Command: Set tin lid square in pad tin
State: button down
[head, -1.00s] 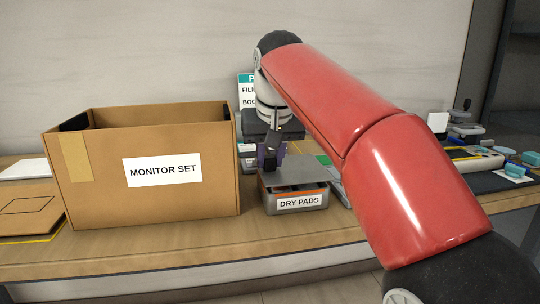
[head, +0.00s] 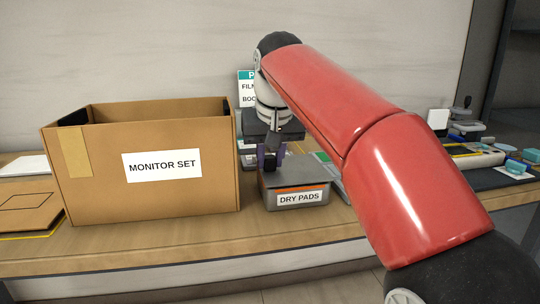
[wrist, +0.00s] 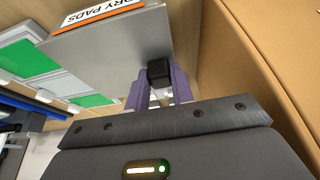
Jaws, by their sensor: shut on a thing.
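The pad tin (head: 300,202) is a grey box labelled DRY PADS, on the bench right of the carton. The tin lid (head: 304,173) is a flat grey plate over the tin's top; it fills much of the upper wrist view (wrist: 120,48). An orange strip shows between the lid's front edge and the label. My gripper (head: 271,160) is at the lid's back left in the head view. In the wrist view its purple fingers (wrist: 159,88) are shut on the lid's black knob (wrist: 159,72). Whether the lid is fully seated all round is hidden.
A large open carton (head: 220,180) marked MONITOR SET stands close on the tin's left. Green-and-white flat packs (wrist: 45,70) lie beside the tin. A yellow-and-grey device (head: 474,157) and small teal items lie farther right. The bench front is clear.

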jog(key=shift+f, duration=0.3)
jog(key=c, duration=1.1)
grip_release()
jog(key=p+v, duration=0.1)
jog(key=v, duration=0.5)
jog(key=shift+s+r+p, duration=0.1)
jog(key=shift+r+p, duration=0.3)
jog(key=shift+s+r, duration=0.15)
jog(key=shift+r, duration=0.15)
jog(key=shift+s+d, duration=0.2)
jog(key=shift+d, duration=0.1)
jog(key=s+d+f+m, duration=0.2)
jog(key=s+d+f, duration=0.9)
jog(key=d, duration=0.2)
jog(key=shift+m+t+h, duration=0.6)
jog(key=s+d+f, duration=0.2)
jog(key=s+f, duration=0.1)
jog(key=f, duration=0.2)
jog(key=s+d+f, duration=0.1)
jog(key=s+f, duration=0.3)
jog(key=s+d+f, duration=0.2)
jog(key=s+f, duration=0.1)
jog(key=f, duration=0.2)
jog(key=shift+s+d+f, duration=0.3)
jog(key=shift+d+f, duration=0.05)
